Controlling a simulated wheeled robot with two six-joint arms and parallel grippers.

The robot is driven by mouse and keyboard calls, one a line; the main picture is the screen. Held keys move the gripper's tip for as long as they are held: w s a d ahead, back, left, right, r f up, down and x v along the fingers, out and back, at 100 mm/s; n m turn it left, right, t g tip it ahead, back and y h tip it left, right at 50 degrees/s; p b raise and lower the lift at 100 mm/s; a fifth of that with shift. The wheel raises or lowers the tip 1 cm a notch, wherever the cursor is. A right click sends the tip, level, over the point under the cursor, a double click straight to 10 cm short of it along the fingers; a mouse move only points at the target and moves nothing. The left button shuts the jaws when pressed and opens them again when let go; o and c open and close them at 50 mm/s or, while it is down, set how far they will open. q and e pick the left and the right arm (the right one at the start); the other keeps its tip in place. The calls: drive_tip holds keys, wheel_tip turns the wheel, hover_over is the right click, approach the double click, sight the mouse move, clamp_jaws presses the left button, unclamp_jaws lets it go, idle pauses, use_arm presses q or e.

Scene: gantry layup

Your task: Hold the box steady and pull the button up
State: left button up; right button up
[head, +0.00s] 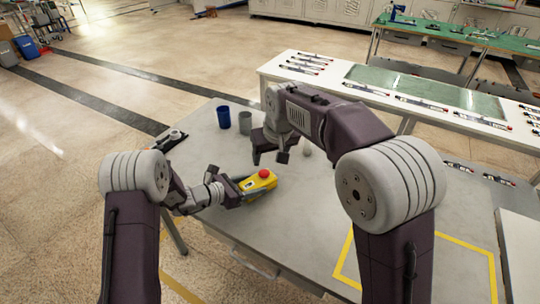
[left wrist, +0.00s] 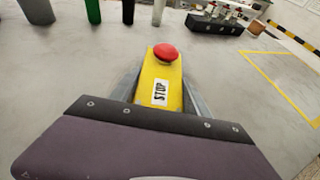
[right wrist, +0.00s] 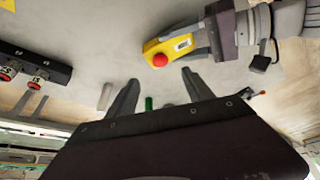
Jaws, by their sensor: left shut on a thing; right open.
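The yellow box (head: 256,185) lies on the grey table, with a red mushroom button (head: 264,173) on its top. In the left wrist view the box (left wrist: 157,92) carries a STOP label, and the red button (left wrist: 165,53) is at its far end. My left gripper (head: 240,187) is shut on the box, one finger along each side. My right gripper (head: 269,158) is open and empty, above the table behind the box. In the right wrist view the button (right wrist: 160,60) lies beyond and between the open fingers, apart from them.
A blue cup (head: 223,117) and a grey cup (head: 245,122) stand behind the box.

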sight(265, 173)
drive_tip(key=x, duration=1.2)
drive_tip(key=shift+c, duration=0.3)
clamp_jaws()
drive_tip(key=shift+r, duration=0.25)
drive_tip(key=shift+o, duration=0.3)
unclamp_jaws()
